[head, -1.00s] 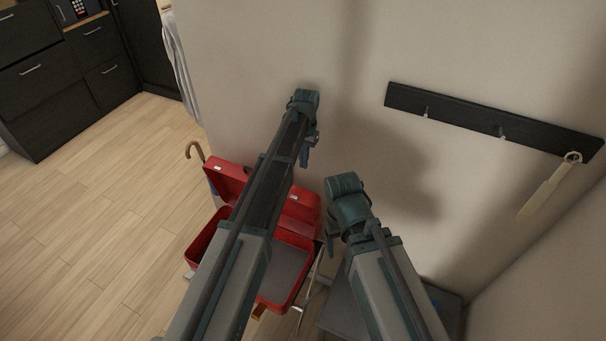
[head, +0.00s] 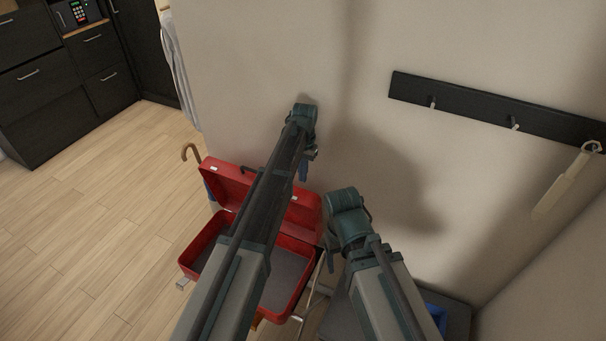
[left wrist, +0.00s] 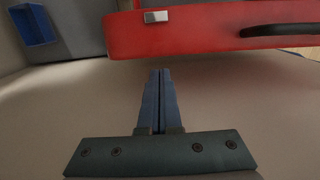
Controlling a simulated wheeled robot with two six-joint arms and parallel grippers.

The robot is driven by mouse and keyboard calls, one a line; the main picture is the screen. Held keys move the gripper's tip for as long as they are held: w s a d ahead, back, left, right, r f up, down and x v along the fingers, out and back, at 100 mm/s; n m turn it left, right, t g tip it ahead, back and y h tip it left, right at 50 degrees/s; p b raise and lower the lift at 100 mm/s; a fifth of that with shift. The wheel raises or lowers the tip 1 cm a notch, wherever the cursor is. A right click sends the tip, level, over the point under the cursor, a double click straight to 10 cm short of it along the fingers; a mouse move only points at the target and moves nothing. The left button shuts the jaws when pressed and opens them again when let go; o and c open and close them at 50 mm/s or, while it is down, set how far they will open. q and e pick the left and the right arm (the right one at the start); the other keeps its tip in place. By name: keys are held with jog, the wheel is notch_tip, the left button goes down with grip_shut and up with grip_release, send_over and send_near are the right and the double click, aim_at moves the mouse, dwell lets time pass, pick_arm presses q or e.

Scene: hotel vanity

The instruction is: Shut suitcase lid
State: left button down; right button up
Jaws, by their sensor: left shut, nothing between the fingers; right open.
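The red suitcase (head: 196,256) stands open on a folding rack, its lid (head: 228,181) raised against the wall side. My left arm crosses in front of it and hides part of the lid and tray. In the left wrist view the red lid (left wrist: 215,30) spans the top, with a metal latch and a black handle. My left gripper (left wrist: 160,72) is shut and empty, apart from the lid, with the wall behind it. In the head view my left gripper (head: 303,172) is partly seen beside the lid. My right gripper (head: 330,240) is right of the suitcase, mostly hidden by its wrist.
A dark bench (head: 340,318) with a blue tray (head: 436,316) stands right of the suitcase. A cane handle (head: 190,150) rises behind its left side. A hook rail (head: 470,103) hangs on the wall. The wood floor at left is clear.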

pick_arm(q)
notch_tip(320, 180, down, 3)
jog(key=shift+s+r+b, duration=0.1)
jog(key=shift+b, duration=0.8)
pick_arm(e)
notch_tip(320, 180, down, 3)
jog(key=shift+r, duration=0.1)
